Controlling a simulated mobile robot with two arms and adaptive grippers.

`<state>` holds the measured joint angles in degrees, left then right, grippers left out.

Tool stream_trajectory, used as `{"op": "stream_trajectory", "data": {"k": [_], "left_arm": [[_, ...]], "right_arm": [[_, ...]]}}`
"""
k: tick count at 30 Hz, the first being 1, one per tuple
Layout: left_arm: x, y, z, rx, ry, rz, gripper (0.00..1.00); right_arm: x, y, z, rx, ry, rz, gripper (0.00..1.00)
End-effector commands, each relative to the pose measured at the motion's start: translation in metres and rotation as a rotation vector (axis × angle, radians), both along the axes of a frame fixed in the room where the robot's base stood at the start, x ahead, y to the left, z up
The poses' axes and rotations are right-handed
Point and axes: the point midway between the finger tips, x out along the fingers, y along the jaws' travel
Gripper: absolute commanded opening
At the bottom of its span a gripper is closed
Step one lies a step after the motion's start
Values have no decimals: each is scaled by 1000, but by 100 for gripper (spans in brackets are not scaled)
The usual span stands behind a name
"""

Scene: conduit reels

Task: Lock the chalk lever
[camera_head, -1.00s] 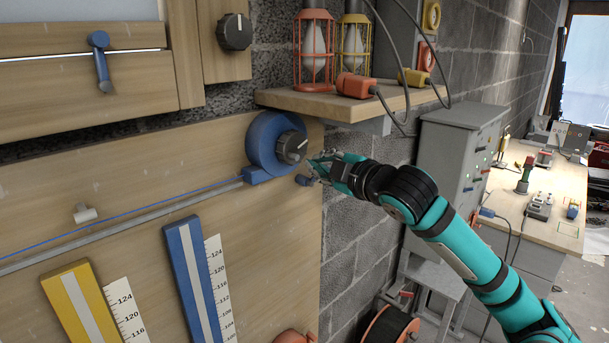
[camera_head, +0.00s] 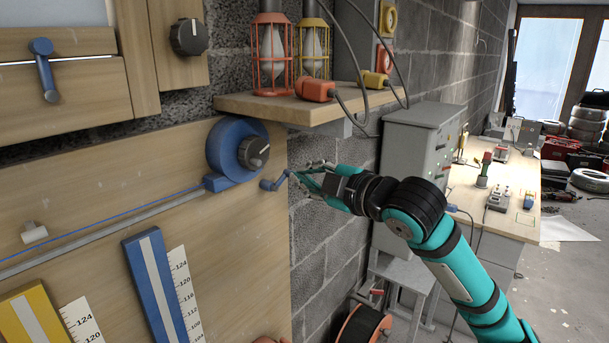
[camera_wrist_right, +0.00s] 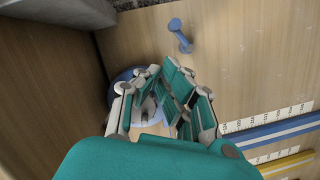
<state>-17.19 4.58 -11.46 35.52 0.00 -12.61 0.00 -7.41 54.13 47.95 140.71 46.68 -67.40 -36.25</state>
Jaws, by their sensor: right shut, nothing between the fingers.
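The blue chalk reel (camera_head: 229,153) with a dark grey knob (camera_head: 254,152) is mounted on the wooden board. The small blue lever (camera_head: 268,185) sits just below and right of it, slanting up to the right in the head view. The wrist view shows the lever (camera_wrist_right: 179,36) beyond the fingers, apart from them, and part of the reel (camera_wrist_right: 121,77) behind them. My right gripper (camera_head: 297,172) is shut and empty, close to the right of the lever; in the head view its tips overlap the lever's upper end, and I cannot tell whether they touch. My left gripper is not in view.
A wooden shelf (camera_head: 290,106) with caged lamps, plugs and hanging cables juts out above my right gripper. Blue (camera_head: 159,285) and yellow (camera_head: 36,318) bars with scales stand below left. Another blue lever (camera_head: 44,70) is at upper left. A grey cabinet (camera_head: 408,150) stands behind my arm.

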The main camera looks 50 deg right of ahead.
Motion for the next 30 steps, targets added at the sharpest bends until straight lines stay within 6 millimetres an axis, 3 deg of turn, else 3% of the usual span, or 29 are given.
{"op": "stream_trajectory", "data": {"k": [10, 14, 17, 22, 25, 30], "left_arm": [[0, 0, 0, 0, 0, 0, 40], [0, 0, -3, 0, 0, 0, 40], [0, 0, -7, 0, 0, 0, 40], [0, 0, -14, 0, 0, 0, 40], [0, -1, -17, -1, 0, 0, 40], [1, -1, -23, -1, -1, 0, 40]], "right_arm": [[1, -2, -2, 7, 1, -3, 0], [14, -23, -27, 88, 24, -37, 0], [33, -56, -74, 208, 64, -99, 0], [58, -108, -191, 416, 156, -231, 0], [61, -125, -266, 508, 217, -305, 0], [50, -133, -397, 625, 332, -418, 0]]}}
